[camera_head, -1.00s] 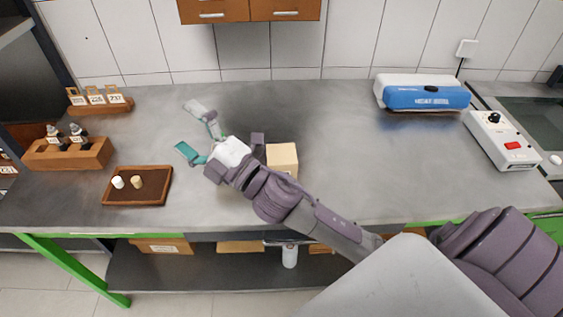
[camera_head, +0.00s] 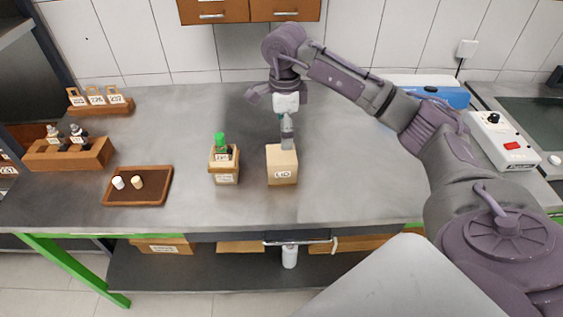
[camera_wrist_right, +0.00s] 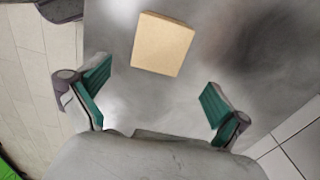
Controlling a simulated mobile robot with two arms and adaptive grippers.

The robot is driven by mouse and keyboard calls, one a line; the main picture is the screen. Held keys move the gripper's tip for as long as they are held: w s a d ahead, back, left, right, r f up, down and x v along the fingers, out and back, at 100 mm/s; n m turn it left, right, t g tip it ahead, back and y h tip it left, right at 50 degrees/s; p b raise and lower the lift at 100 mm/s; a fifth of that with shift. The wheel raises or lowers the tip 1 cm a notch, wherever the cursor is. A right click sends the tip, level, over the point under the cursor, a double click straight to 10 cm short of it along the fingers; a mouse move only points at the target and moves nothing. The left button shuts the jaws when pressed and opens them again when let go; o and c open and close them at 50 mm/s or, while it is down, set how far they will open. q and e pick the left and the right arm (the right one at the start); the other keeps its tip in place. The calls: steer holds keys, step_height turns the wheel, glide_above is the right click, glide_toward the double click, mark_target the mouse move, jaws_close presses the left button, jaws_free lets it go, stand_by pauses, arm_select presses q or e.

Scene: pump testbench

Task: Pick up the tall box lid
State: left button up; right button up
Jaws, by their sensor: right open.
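My right gripper (camera_head: 285,128) hangs fingers-down above the lid's back edge. In the right wrist view the right gripper (camera_wrist_right: 156,98) has its teal finger pads spread wide, with nothing between them. The lid lies beyond the fingertips and apart from them. My left gripper is not in view.
Left of the lid stands a small wooden holder (camera_head: 223,168) with a green-capped bottle (camera_head: 220,143). A brown tray (camera_head: 138,187) with two small pieces lies farther left. A blue-and-white device (camera_head: 440,92) is at the back right. The bench right of the lid is clear.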

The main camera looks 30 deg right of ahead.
mark_target(284, 154)
step_height(284, 154, down, 7)
steer(key=shift+f+p, duration=0.1)
steer(key=shift+p, duration=0.5)
steer(key=f, duration=0.1)
steer(key=f+p, duration=0.1)
steer(key=f, duration=0.1)
steer(key=f+p, duration=0.1)
steer(key=shift+w+a+f, duration=0.1)
steer(key=shift+a+f, duration=0.2)
steer(key=shift+a, duration=0.05)
steer(key=shift+f, duration=0.45)
steer(key=c, duration=0.9)
steer(key=shift+o, duration=0.2)
